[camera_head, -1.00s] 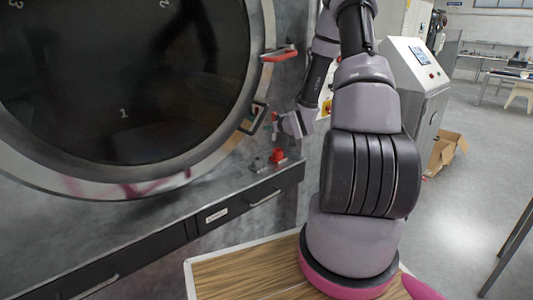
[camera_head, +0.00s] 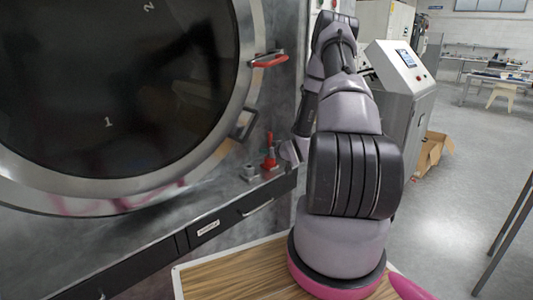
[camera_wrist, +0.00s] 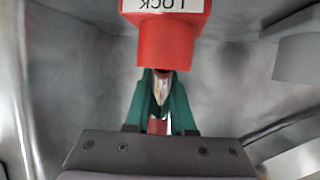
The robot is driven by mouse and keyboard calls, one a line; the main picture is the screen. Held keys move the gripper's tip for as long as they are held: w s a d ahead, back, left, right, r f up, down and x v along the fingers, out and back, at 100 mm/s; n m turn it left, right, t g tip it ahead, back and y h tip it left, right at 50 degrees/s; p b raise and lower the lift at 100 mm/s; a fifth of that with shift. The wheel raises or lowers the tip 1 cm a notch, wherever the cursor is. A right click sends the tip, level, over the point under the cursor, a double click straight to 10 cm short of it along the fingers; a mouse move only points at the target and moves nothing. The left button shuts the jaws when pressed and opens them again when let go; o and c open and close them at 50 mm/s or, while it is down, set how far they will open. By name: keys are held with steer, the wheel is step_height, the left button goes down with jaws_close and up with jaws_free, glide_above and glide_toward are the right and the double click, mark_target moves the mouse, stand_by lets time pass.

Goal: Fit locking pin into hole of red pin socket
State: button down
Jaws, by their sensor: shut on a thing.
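The red pin socket (camera_head: 269,163) stands on the ledge below the round door. In the wrist view, the red socket (camera_wrist: 165,40) with an upside-down LOCK label fills the top middle. My gripper (camera_wrist: 160,90) has green fingers shut on the locking pin (camera_wrist: 161,88), whose silver shaft shows between them; a red part of it shows lower down. The pin's end is close to the socket's near face, in line with it. I cannot tell whether it has entered the hole. In the head view the pin (camera_head: 269,139) appears upright just above the socket, with my gripper (camera_head: 273,147) small beside it.
A grey block (camera_head: 249,172) sits left of the red socket and also shows in the wrist view (camera_wrist: 300,58). The round door (camera_head: 110,90) and red-gripped handle (camera_head: 269,59) are close by. A steel console (camera_head: 405,95) stands right of my arm.

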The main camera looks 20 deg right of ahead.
steer(key=c, duration=0.8)
jaws_free()
steer(key=shift+s+f, duration=0.2)
steer(key=shift+f, duration=0.2)
steer(key=shift+o, duration=0.2)
steer(key=shift+r, duration=0.1)
